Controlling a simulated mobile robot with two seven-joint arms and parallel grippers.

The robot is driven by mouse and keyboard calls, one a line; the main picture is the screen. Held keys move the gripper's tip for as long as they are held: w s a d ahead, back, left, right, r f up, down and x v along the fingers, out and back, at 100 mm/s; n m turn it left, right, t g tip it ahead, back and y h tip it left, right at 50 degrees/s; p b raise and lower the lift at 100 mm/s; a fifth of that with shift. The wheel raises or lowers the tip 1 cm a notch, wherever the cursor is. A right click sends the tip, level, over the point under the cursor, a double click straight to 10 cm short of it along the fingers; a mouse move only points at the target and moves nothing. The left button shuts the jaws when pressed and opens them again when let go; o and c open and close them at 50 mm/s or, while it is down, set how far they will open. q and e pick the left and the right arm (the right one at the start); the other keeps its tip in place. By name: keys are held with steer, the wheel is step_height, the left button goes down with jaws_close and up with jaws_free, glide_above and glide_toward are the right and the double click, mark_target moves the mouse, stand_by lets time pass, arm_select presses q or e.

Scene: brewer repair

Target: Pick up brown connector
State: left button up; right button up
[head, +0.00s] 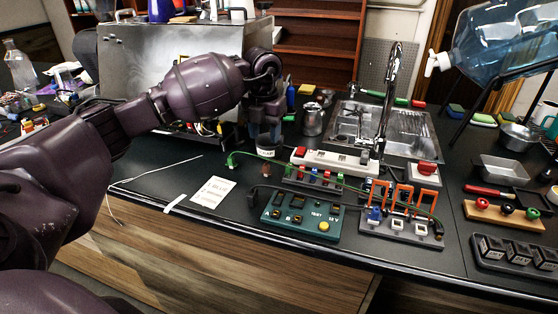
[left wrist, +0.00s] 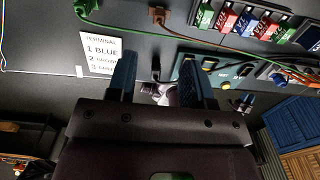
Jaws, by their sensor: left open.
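The brown connector (head: 266,170) lies on the black counter, between the white note and the test panels. It also shows at the top of the left wrist view (left wrist: 157,15), with a thin brown wire running from it to the right. My left gripper (head: 264,138) is open, pointing down above the counter behind the connector. In the left wrist view its two blue fingers (left wrist: 158,78) are apart, with the connector beyond their tips and not between them. A white cup-like object (head: 266,149) stands close by the fingertips.
A green connector (head: 230,160) with a green wire lies left of the brown one. A white note (head: 213,191) lies in front. A green panel (head: 300,217) and a coloured terminal strip (head: 316,178) stand to the right. The metal brewer (head: 135,65) is behind my arm.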

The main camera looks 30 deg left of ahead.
arm_select(q)
glide_above(265, 166)
steer(key=f, duration=0.4)
steer(key=shift+w+f, duration=0.2)
steer(key=shift+f, duration=0.2)
steer(key=shift+w+f, duration=0.1)
steer(key=shift+f, duration=0.6)
steer(key=shift+s+f+b, duration=0.2)
steer(key=shift+f+b, duration=0.1)
steer(key=shift+f, duration=2)
jaws_close()
arm_select(e)
steer(key=shift+s+d+f, duration=0.15)
steer(key=shift+s+f, duration=0.3)
steer(key=shift+f, duration=0.2)
